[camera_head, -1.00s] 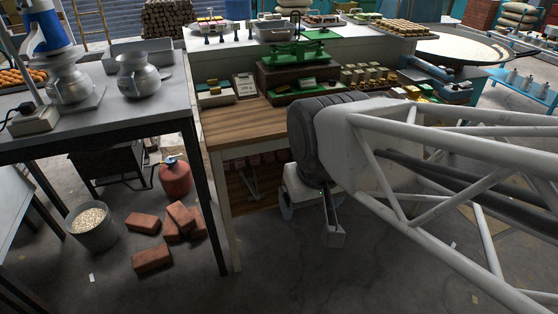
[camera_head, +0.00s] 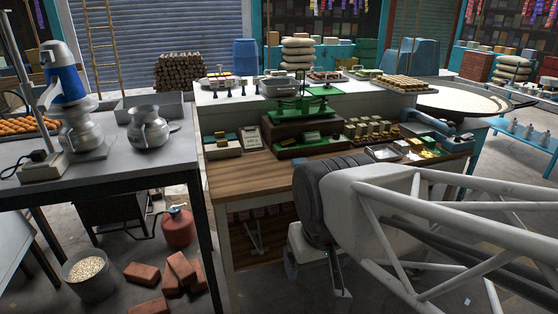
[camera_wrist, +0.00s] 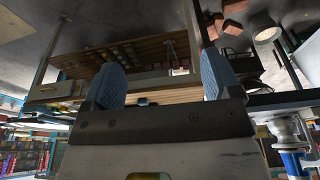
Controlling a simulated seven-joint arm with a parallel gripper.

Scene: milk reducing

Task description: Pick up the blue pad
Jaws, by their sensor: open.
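I cannot make out a blue pad for certain. A small open box (camera_head: 221,149) with green, yellow and dark blocks stands on the wooden workbench (camera_head: 240,178), left of a framed card (camera_head: 251,139); the blocks are too small to tell if one is the pad. My gripper (camera_wrist: 162,84) is open in the wrist view, its two blue ribbed fingers wide apart with nothing between them. In the head view, it hangs low in front of the bench, partly hidden by my arm, apart from the box.
A metal table (camera_head: 100,170) with pots stands at left. The bench's front left top is clear.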

